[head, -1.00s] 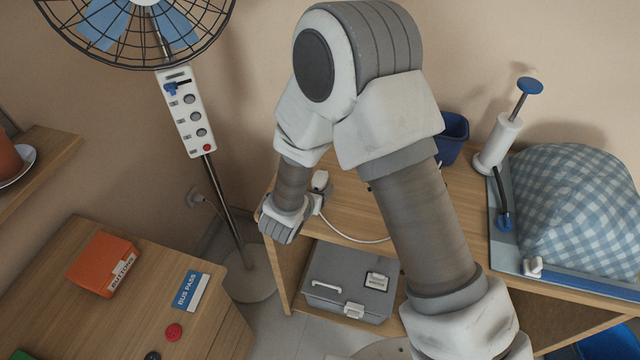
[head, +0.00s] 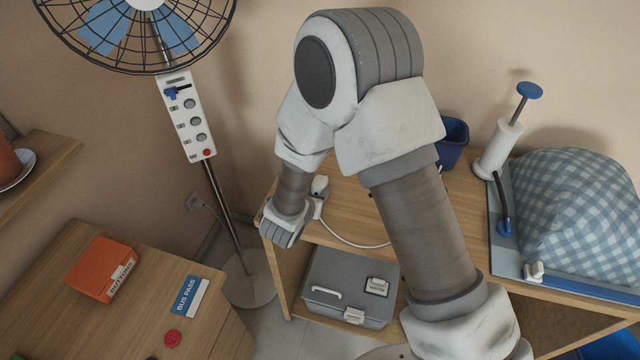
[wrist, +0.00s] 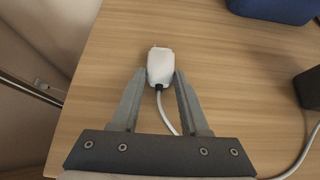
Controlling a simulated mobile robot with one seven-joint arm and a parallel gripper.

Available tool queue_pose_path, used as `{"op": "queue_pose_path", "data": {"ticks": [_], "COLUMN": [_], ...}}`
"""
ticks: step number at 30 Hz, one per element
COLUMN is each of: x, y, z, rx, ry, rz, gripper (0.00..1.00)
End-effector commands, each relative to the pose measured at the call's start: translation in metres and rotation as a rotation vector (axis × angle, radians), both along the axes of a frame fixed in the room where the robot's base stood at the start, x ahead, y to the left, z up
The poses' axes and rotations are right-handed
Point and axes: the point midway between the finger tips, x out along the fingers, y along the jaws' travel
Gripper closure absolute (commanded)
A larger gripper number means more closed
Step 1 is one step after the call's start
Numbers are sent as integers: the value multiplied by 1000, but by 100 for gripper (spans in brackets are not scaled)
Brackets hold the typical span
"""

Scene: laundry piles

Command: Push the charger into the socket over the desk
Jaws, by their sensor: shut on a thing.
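The white charger (wrist: 160,66) is between my gripper's (wrist: 160,76) two grey fingers in the wrist view, which are shut on its sides. Its white cable runs back from it over the wooden desk (wrist: 235,75). In the head view a white piece of the charger (head: 320,186) shows beside my wrist, over the desk's left end. My fingers are hard to make out there. I cannot tell how high the charger is above the desk. No free socket over the desk is visible; my arm covers part of the wall there.
A blue bin (head: 453,140), a white pump (head: 498,148) and a checked bag (head: 575,205) stand on the desk's right. A grey box (head: 345,287) sits underneath.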

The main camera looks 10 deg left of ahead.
Motion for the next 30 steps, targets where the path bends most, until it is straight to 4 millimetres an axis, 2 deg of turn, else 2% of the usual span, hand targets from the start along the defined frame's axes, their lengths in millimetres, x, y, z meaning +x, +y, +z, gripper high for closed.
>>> {"op": "queue_pose_path", "data": {"ticks": [8, 30], "x": [0, 0], "y": [0, 0], "z": [9, 68], "rx": [0, 0], "ry": [0, 0], "rz": [0, 0], "gripper": [100, 100]}}
